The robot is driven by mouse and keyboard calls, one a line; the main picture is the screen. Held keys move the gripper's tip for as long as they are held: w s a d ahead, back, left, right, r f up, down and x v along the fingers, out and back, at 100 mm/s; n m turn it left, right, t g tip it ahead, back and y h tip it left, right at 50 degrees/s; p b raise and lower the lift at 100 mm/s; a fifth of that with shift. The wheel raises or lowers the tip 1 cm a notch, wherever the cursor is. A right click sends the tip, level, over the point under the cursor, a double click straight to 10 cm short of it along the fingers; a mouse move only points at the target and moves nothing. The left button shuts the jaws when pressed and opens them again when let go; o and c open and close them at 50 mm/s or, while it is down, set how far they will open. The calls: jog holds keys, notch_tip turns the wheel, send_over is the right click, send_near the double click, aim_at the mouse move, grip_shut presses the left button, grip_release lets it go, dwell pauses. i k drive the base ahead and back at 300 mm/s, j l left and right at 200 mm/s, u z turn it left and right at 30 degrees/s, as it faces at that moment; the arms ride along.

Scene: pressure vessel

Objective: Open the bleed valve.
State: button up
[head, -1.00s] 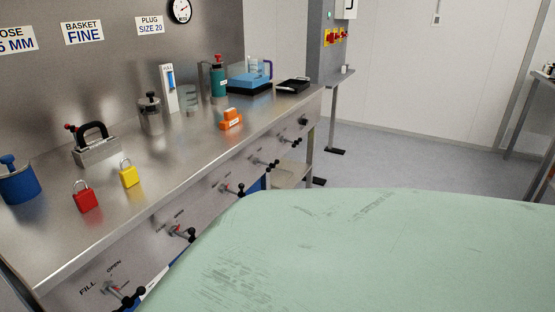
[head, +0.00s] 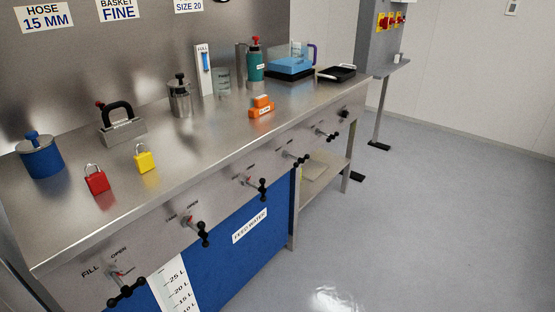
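A row of valves with black knobbed handles runs along the steel bench's front panel. The nearest valve (head: 126,288) sits under the words FILL and OPEN at the lower left. Further along are a second valve (head: 199,230), a third valve (head: 257,186), a fourth valve (head: 297,159) and a fifth valve (head: 328,134). A dark knob (head: 344,114) sits near the panel's far end. The labels beyond the first are too small to read surely, so I cannot tell which one is the bleed valve. My gripper is not in view.
The bench top (head: 215,140) holds a red padlock (head: 96,179), a yellow padlock (head: 145,158), a blue pot (head: 40,156) and an orange block (head: 261,107). A blue tank (head: 225,262) stands below the panel. The grey floor (head: 430,210) at right is clear.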

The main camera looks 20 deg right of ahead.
aim_at(301, 161)
jog(key=z, duration=0.75)
jog(key=i+l, duration=0.15)
jog(key=l, duration=0.2)
jog(key=i+l, duration=0.2)
jog(key=l, duration=0.15)
jog(key=i+l, duration=0.15)
jog(key=l, duration=0.2)
jog(key=i+l+u, duration=0.1)
jog(key=l, duration=0.25)
jog(key=i, duration=0.05)
